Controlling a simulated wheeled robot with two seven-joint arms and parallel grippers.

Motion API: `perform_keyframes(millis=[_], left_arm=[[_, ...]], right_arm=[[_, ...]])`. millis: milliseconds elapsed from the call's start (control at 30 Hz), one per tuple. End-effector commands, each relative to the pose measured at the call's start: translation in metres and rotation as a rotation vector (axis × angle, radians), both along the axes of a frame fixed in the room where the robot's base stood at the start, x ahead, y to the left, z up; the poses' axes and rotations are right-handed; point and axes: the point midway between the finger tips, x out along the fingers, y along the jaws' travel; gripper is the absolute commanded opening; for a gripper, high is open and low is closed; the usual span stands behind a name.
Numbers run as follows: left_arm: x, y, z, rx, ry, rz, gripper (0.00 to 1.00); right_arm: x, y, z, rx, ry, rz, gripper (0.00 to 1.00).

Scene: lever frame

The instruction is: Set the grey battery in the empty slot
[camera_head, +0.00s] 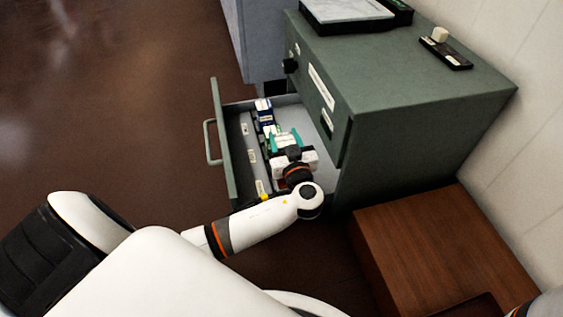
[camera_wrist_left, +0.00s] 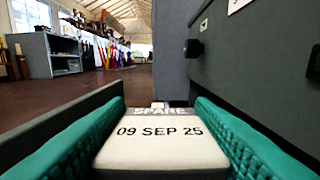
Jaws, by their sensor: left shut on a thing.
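My left gripper (camera_head: 285,141) reaches down into the open drawer, its teal fingers closed on the two sides of a block. In the left wrist view the block, which I take to be the grey battery (camera_wrist_left: 160,152), has a pale label reading "09 SEP 25" and a darker band reading "SPARE". Its lower part is hidden. A blue and white battery (camera_head: 263,112) stands in the drawer beyond the gripper. I cannot make out the empty slot; the gripper and wrist cover part of the drawer. My right gripper is out of view.
The drawer (camera_head: 219,135) is pulled out from a green cabinet (camera_head: 400,95), with a labelled strip (camera_head: 250,155) along its inside. A black device with a pale block (camera_head: 440,36) lies on the cabinet top. A wooden box (camera_head: 440,250) stands at right. The floor at left is clear.

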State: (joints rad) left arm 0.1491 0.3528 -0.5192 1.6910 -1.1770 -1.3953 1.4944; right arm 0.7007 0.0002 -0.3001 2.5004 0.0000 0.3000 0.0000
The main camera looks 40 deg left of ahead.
Motion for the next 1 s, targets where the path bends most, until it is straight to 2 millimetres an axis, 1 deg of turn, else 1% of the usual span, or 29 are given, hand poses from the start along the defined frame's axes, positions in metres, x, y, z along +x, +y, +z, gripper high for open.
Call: perform_keyframes(millis=[33,200,300,467,633,700,833,1000], left_arm=[[0.000,0.000,-0.010,0.002,-0.001,0.000,0.06],[0.000,0.000,-0.043,0.004,0.000,0.000,0.06],[0.000,0.001,-0.055,0.004,-0.002,0.000,0.06],[0.000,0.000,-0.067,0.002,-0.002,-0.001,0.06],[0.000,0.000,-0.092,0.003,0.000,0.000,0.06],[0.000,0.000,-0.095,0.002,-0.001,0.000,0.06],[0.000,0.000,-0.092,0.002,-0.001,0.000,0.06],[0.000,0.000,-0.095,0.001,-0.001,-0.001,0.06]], right_arm=[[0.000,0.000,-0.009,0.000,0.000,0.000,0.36],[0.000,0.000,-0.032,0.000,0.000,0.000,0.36],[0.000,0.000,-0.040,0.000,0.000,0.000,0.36],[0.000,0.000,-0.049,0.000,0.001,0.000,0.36],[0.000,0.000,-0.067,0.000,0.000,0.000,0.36],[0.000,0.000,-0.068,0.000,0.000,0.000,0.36],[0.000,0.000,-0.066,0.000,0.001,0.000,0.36],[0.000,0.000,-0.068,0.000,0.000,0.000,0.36]])
